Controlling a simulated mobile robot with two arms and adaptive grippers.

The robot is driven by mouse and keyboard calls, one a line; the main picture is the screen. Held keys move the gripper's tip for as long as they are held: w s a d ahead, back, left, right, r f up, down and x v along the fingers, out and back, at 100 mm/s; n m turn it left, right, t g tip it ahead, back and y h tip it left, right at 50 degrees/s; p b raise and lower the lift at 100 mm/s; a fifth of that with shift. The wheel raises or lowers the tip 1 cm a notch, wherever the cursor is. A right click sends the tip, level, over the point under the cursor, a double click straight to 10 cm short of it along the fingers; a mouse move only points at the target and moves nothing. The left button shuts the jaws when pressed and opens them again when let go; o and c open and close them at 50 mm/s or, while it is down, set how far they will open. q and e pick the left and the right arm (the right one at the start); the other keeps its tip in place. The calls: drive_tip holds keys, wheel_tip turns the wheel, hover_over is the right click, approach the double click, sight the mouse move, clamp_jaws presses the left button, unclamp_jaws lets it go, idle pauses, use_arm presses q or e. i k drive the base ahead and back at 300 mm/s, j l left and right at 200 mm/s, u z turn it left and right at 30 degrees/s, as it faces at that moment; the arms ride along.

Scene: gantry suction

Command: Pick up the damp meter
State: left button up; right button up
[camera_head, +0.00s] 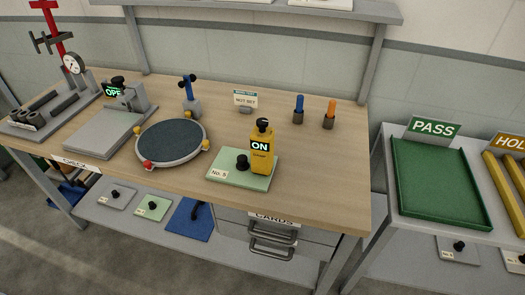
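A yellow hand-held device with a black top and a display reading "ON", which looks like the damp meter (262,150), stands upright at the back right of a pale green plate (228,171) labelled "No. 5". The plate lies near the front edge of the wooden bench, with a black knob (242,162) just left of the meter. Neither of my grippers is in view.
A round dark turntable (170,142) is left of the plate. Blue (298,108) and orange (329,113) handled tools stand behind right. A small sign (245,98) stands at the back. A green "PASS" tray (440,185) is on the right table. The bench's right front is clear.

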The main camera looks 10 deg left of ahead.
sight(261, 145)
drive_tip(key=j+z, duration=0.25)
drive_tip(key=j, duration=0.15)
drive_tip(key=j+z, duration=0.25)
drive_tip(key=j, duration=0.2)
drive_tip(key=k+j+z, duration=0.2)
drive_tip(key=j, duration=0.2)
drive_tip(key=j+z, duration=0.25)
drive_tip(key=j, duration=0.2)
drive_tip(key=k+j+z, duration=0.1)
drive_tip(key=j+z, duration=0.15)
drive_tip(key=j, duration=0.1)
